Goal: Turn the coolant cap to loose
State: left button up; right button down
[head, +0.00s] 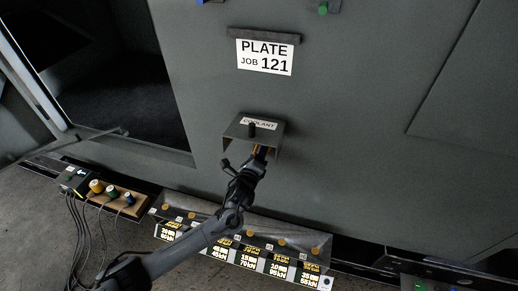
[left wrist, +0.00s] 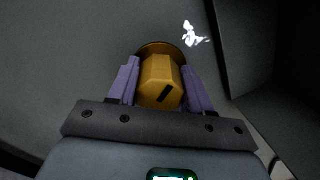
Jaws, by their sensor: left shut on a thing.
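The coolant cap (left wrist: 160,82) is a yellow-orange faceted knob with a dark slot mark on its face, seen in the left wrist view. A round brown-gold base shows behind it. My left gripper (left wrist: 160,88) has its two purple fingers on either side of the cap and is shut on it. In the head view the cap sits under a grey hood labelled COOLANT (head: 258,124), mostly hidden by the hood and my left gripper (head: 258,160). My right gripper is in neither view.
A plate sign reading JOB 121 (head: 265,57) is on the grey wall above. A dark opening (head: 120,80) lies at left. Below are a wooden block with coloured plugs (head: 112,192) and a rack of labelled bins (head: 270,265). A white mark (left wrist: 193,35) shows near the cap.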

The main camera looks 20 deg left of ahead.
pick_arm(q)
jog(key=n+p, duration=0.1)
jog(key=n, duration=0.3)
jog(key=shift+f+n, duration=0.1)
jog(key=shift+n, duration=0.2)
jog(key=n+p, duration=0.1)
jog(key=n, duration=0.2)
jog(key=shift+f+n, duration=0.1)
jog(key=shift+n, duration=0.2)
jog(key=n, duration=0.5)
jog(key=shift+f+p, duration=0.1)
jog(key=shift+p, duration=0.3)
jog(key=shift+n, duration=1.9)
jog(key=o, duration=1)
jog(key=shift+c, duration=0.2)
